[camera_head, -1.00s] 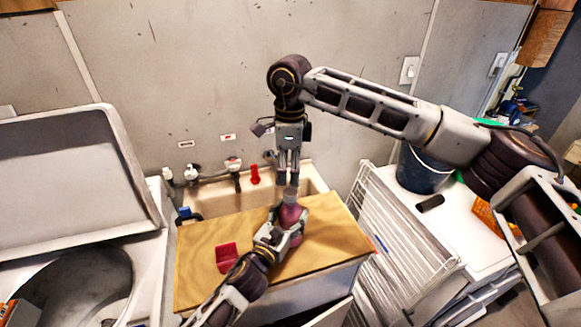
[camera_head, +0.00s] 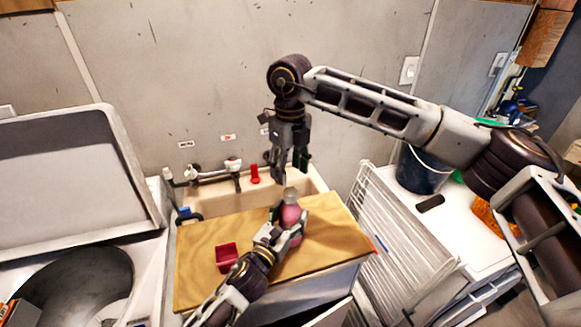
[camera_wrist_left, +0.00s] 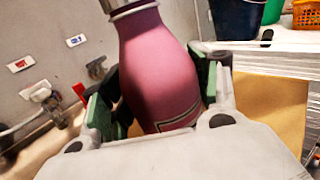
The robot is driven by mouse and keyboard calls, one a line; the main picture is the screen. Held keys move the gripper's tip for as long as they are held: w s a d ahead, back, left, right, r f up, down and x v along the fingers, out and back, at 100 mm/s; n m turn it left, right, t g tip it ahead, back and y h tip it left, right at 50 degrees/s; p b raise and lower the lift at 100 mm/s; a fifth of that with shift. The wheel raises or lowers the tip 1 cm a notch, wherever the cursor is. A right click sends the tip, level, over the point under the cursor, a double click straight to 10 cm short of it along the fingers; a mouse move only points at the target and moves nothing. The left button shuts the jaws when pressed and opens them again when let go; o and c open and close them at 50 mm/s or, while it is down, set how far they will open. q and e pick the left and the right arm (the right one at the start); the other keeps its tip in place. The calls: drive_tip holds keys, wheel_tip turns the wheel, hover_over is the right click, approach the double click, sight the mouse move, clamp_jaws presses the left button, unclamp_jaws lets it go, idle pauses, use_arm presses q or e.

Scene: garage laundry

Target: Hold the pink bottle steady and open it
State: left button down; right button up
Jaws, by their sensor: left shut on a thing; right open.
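The pink bottle (camera_head: 290,215) stands roughly upright over the wooden board, with a grey cap (camera_head: 291,194) on top. My left gripper (camera_head: 287,226) is shut around its body from the front. In the left wrist view the bottle (camera_wrist_left: 160,70) sits between the green-padded fingers (camera_wrist_left: 155,95), and its cap is cut off by the top edge. My right gripper (camera_head: 291,174) is open and empty, pointing down just above the cap, with its fingers spread apart.
The wooden board (camera_head: 205,240) lies in front of the sink (camera_head: 312,186). A small red box (camera_head: 227,257) sits on its left part. A white wire rack (camera_head: 395,240) stands on the right, with a dark bucket (camera_head: 422,172) beyond it. A washer with a raised lid (camera_head: 75,185) is on the left.

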sight(291, 191)
drive_tip(key=m, duration=1.1)
drive_tip(key=shift+m, duration=0.4)
drive_tip(key=m, duration=0.5)
drive_tip(key=shift+d, duration=0.1)
drive_tip(key=m, duration=0.5)
drive_tip(key=shift+m, duration=0.4)
drive_tip(key=shift+f, duration=0.1)
drive_tip(key=shift+f, duration=3.9)
drive_tip(key=c, duration=1.1)
